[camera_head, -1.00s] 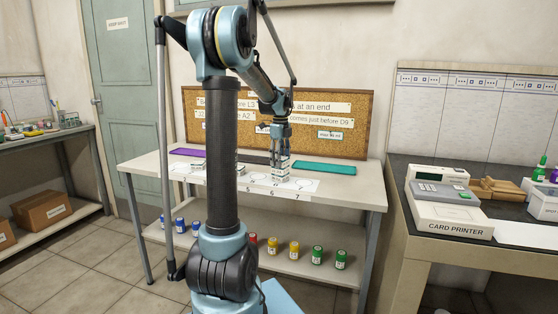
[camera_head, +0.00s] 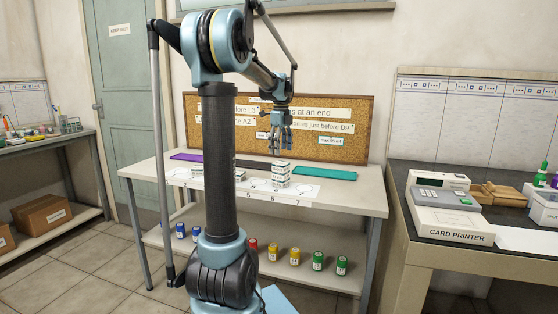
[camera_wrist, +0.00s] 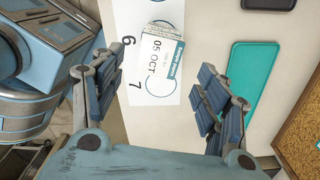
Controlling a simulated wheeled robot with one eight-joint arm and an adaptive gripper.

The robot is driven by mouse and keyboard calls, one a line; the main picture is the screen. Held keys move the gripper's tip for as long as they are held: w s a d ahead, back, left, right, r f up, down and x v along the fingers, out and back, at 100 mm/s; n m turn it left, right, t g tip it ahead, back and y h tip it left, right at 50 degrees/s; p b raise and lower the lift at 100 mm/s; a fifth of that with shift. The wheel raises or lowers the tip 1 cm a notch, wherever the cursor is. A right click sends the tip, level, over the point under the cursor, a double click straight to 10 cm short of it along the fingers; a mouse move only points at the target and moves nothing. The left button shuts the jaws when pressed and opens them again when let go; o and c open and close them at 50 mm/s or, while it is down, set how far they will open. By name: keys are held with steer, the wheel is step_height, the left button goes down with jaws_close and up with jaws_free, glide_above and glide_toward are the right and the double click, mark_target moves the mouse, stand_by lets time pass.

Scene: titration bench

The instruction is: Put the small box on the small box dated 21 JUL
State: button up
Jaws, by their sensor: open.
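A stack of small white boxes with green bands (camera_head: 281,174) stands near number 6 on the white numbered strip. In the wrist view the top box (camera_wrist: 161,56) reads "05 OCT". It lies between my fingers but farther off, apart from them. My gripper (camera_head: 281,146) is open and empty above the stack; it also shows in the wrist view (camera_wrist: 157,78). Another small white box (camera_head: 240,175) shows just right of my arm column, partly hidden by it. I cannot read any "21 JUL" date in these frames.
Behind the strip lie a purple mat (camera_head: 186,157) and a teal mat (camera_head: 325,173). The corkboard with notes (camera_head: 345,112) stands close behind my gripper. Circle 7 (camera_head: 306,189) looks empty. Colored bottles stand on the lower shelf (camera_head: 290,235). A card printer (camera_head: 445,212) is at right.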

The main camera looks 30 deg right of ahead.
mark_target(281, 163)
steer(key=shift+r, duration=2.4)
steer(key=s+a+f+n, duration=0.2)
steer(key=a+n, duration=0.3)
steer(key=a, duration=0.4)
steer(key=s+a+f+n+t, duration=0.1)
steer(key=s+a+f+n, duration=0.2)
steer(key=a+n, duration=0.35)
steer(key=s+a+f+n, duration=0.2)
steer(key=a+n, duration=0.1)
steer(key=a, duration=0.7)
steer(key=s+a+f+n+t, duration=0.1)
steer(key=s+a+f+n, duration=1.4)
steer(key=f, duration=0.4)
steer(key=shift+s+a+n, duration=0.15)
steer(key=shift+s+n, duration=0.55)
steer(key=shift+n, duration=0.25)
